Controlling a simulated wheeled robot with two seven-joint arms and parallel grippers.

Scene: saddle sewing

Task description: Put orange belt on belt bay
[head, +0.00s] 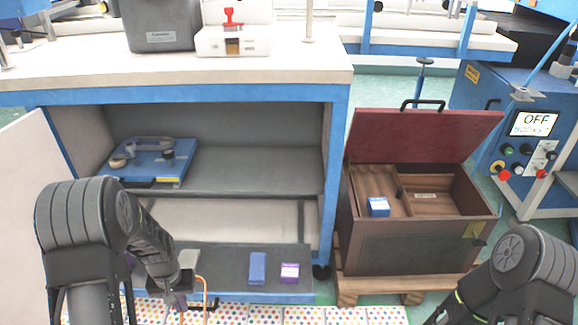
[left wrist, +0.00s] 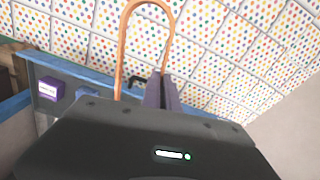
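The orange belt (left wrist: 171,25) is a thin upright loop in the left wrist view, one side running down to the fingertips of my left gripper (left wrist: 160,90). The fingers look closed together on it. In the head view a short orange strip of the belt (head: 205,292) shows beside my left gripper (head: 180,299), in front of the pulled-out lower drawer (head: 222,262). My right gripper is outside the views; only its arm shows. No readable label marks the belt bay, so I cannot tell which place it is.
A blue box (head: 257,268) and a purple box (head: 289,272) sit on the drawer. A wooden chest (head: 408,245) with raised red lid (head: 420,135) has compartments, one holding a blue box (head: 378,206). A blue tool case (head: 155,165) lies on the cabinet shelf (head: 255,170).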

